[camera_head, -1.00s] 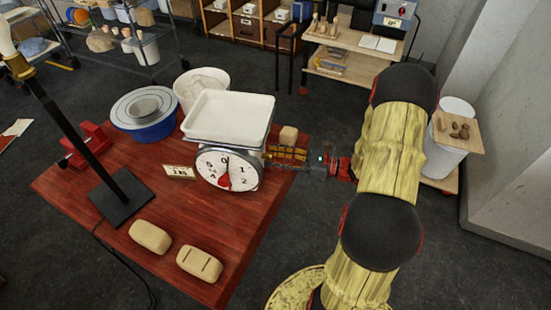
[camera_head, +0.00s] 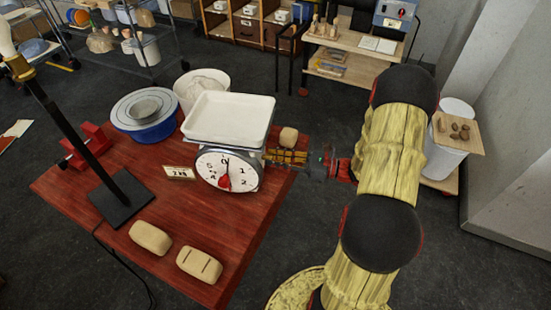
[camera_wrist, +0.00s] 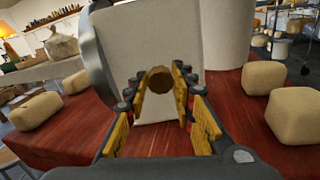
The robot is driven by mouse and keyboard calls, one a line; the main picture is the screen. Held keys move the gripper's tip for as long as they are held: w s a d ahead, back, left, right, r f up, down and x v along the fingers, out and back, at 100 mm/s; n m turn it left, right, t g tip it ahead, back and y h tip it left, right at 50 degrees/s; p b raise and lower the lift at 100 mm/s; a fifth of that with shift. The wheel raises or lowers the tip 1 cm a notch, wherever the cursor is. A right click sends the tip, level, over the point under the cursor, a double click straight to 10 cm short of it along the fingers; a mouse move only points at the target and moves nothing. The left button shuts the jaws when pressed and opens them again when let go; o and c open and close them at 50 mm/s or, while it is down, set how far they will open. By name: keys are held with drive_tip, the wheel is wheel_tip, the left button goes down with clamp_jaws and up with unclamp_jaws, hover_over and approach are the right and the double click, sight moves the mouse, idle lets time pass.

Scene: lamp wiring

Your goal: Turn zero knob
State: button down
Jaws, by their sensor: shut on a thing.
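A kitchen scale (camera_head: 232,172) with a white round dial and a white tray (camera_head: 231,119) on top stands on the red wooden table. In the wrist view, a round brass-coloured zero knob (camera_wrist: 159,80) sticks out of the scale's pale side wall (camera_wrist: 150,48). My gripper (camera_head: 272,156) is at the right side of the scale. Its yellow finger pads stand either side of the knob, shut on it, as the wrist view (camera_wrist: 160,88) shows.
A small tan block (camera_head: 289,137) stands just behind my gripper. Two dough-like loaves (camera_head: 150,238) lie at the table's front. A blue bowl (camera_head: 147,128), a white bucket (camera_head: 201,86) and a small card (camera_head: 179,173) are near the scale. A dark lamp stand (camera_head: 121,198) is at left.

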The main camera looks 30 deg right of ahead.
drive_tip(key=shift+n, duration=0.4)
drive_tip(key=n+b, duration=0.1)
drive_tip(key=n, duration=0.6)
drive_tip(key=shift+f+n, duration=0.15)
drive_tip(key=shift+n, duration=0.15)
drive_tip(key=n+b, duration=0.2)
drive_tip(key=n, duration=0.2)
drive_tip(key=shift+n+y+b, duration=0.4)
drive_tip(key=shift+n+b, duration=0.6)
drive_tip(key=shift+n, duration=0.8)
drive_tip(key=c, duration=1.5)
unclamp_jaws()
